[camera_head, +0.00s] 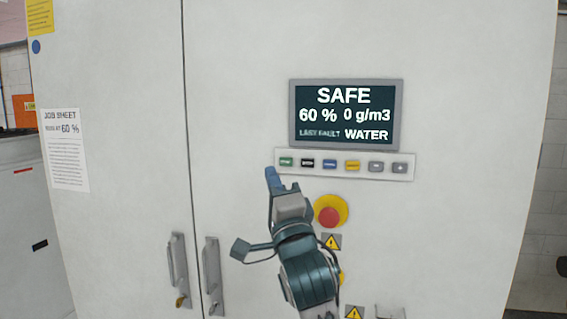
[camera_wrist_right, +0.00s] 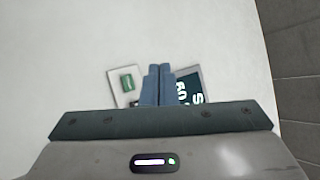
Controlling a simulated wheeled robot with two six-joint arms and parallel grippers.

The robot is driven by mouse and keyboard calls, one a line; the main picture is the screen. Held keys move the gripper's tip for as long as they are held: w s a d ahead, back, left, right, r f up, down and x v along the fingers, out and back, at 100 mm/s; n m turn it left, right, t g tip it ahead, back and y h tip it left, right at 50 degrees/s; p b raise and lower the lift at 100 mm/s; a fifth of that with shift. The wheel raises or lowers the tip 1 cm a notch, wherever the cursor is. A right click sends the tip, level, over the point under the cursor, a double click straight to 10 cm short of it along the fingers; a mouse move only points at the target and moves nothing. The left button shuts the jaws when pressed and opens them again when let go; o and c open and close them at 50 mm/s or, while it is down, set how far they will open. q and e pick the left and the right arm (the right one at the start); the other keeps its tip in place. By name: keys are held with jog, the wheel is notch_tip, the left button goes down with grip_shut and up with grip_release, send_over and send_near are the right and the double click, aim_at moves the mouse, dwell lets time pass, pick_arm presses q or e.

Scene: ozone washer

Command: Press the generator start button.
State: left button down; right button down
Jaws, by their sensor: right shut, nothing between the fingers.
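The button strip (camera_head: 345,164) is a pale panel below the screen on the white cabinet door. Its leftmost button is green (camera_head: 286,161), with black, blue, yellow and two grey ones to its right. Which label each bears is too small to read. My right gripper (camera_head: 271,172) is shut and empty, its blue fingertips just below and left of the green button. In the right wrist view the shut fingers (camera_wrist_right: 157,72) point at the panel, with the green button (camera_wrist_right: 127,83) to their left. A gap to the panel cannot be judged. My left gripper is not in view.
The screen (camera_head: 345,115) reads SAFE, 60 %, 0 g/m3, last fault WATER. A red emergency stop (camera_head: 329,216) on a yellow base sits right of my right wrist. Two door handles (camera_head: 178,270) are lower left. A job sheet (camera_head: 65,150) hangs on the left door.

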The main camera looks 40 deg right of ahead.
aim_at(286, 162)
jog(key=shift+w+d+b, duration=0.75)
jog(key=shift+w+d, duration=0.7)
jog(key=shift+d, duration=0.25)
jog(key=shift+w+d+b, duration=0.75)
jog(key=shift+w+d, duration=0.7)
jog(key=shift+d, duration=0.25)
jog(key=shift+w+d+f+b, duration=0.1)
jog(key=shift+w+d+b, duration=0.05)
jog(key=shift+b, duration=0.25)
jog(key=shift+w+d, duration=0.15)
